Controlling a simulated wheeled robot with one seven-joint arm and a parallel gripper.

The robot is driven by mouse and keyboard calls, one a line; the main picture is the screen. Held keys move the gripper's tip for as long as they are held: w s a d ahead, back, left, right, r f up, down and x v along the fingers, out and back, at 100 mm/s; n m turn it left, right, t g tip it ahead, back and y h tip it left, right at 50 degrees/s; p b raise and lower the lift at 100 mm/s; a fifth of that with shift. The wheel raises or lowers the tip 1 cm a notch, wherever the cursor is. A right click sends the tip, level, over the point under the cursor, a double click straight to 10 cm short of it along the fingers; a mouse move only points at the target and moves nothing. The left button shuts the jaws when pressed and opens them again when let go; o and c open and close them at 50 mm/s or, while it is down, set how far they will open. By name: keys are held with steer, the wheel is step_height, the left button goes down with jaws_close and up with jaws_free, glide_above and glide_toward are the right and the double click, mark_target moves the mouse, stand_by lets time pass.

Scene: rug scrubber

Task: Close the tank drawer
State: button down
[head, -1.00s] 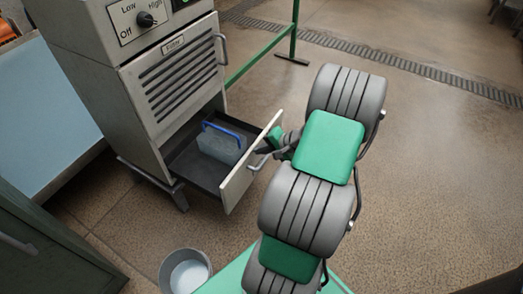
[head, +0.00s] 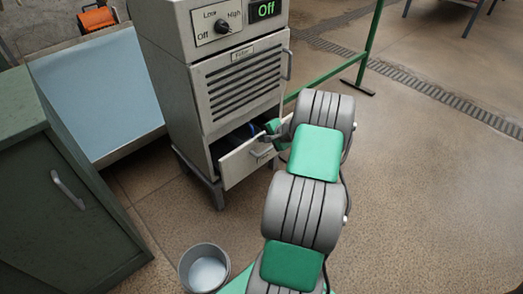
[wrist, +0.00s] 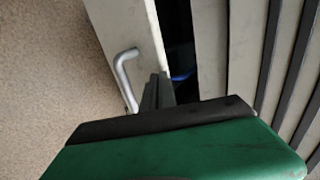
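The tank drawer (head: 240,166) is at the bottom of the grey cabinet (head: 185,75) and stands partly open, with a narrow dark gap behind its front. A bit of blue shows inside; the rest of the inside is mostly hidden. In the wrist view the drawer front (wrist: 108,22) carries a grey bar handle (wrist: 122,70). My gripper (head: 268,132) is at the drawer's upper right edge. In the wrist view its dark fingertips (wrist: 157,88) are beside the drawer front's edge, right of the handle. I cannot tell whether they touch it or are apart from each other.
A slatted filter panel (head: 240,85) with a handle is above the drawer. A grey bucket (head: 204,268) stands on the floor in front. A green cabinet (head: 60,200) is at left, and a green rail (head: 330,70) is behind. The floor at right is clear.

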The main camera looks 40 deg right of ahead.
steer(key=w, duration=0.8)
steer(key=shift+w+b, duration=0.25)
steer(key=shift+b, duration=0.2)
steer(key=shift+a+r, duration=0.1)
steer(key=shift+a, duration=0.1)
